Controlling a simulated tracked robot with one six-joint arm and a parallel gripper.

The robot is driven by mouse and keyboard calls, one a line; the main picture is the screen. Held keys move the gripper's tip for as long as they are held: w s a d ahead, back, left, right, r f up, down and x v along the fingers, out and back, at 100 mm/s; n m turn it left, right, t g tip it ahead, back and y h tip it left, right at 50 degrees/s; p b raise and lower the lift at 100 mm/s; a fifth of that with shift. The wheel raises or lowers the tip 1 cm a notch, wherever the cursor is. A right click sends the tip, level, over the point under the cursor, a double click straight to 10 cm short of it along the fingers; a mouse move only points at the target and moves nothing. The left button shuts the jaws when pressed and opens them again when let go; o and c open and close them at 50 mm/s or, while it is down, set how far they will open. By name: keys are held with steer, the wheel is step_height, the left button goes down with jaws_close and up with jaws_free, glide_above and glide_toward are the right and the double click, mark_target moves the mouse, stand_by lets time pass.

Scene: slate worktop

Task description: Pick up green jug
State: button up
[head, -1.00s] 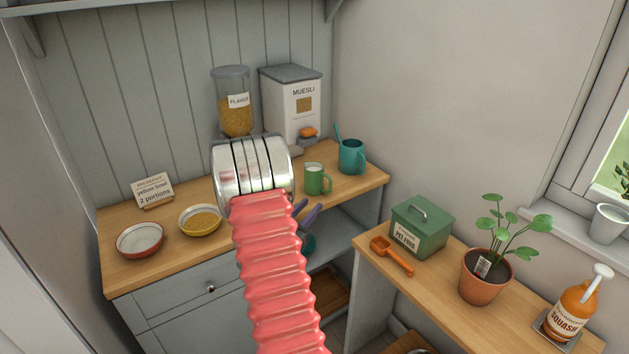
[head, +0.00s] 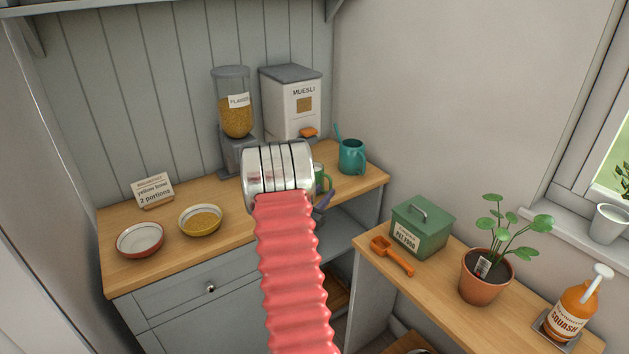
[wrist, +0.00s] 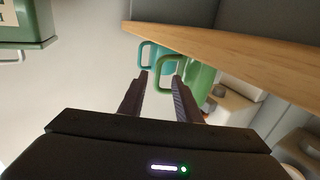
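The green jug (head: 319,172) stands on the wooden counter, mostly hidden behind my silver wrist in the head view. Earlier it showed pale contents. In the wrist view the green jug (wrist: 201,76) is just ahead of my gripper (wrist: 161,77), with its handle on the left side. My gripper is open, its two dark fingers apart. The right fingertip overlaps the jug's near side in the picture; I cannot tell whether they touch. The handle shows beyond and between the fingertips. In the head view the fingers are mostly hidden behind my wrist.
A teal jug (head: 351,157) with a stick in it stands right of the green jug. The muesli dispenser (head: 291,104) and flakes dispenser (head: 235,108) stand behind. Two bowls and a card are on the left.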

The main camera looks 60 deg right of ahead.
mark_target(330, 187)
steer(key=shift+s+d+f, duration=0.1)
steer(key=shift+s+d, duration=0.05)
steer(key=shift+d, duration=1.15)
steer(key=shift+s+d, duration=0.1)
steer(key=shift+d, duration=1.2)
steer(key=shift+c, duration=0.2)
jaws_close()
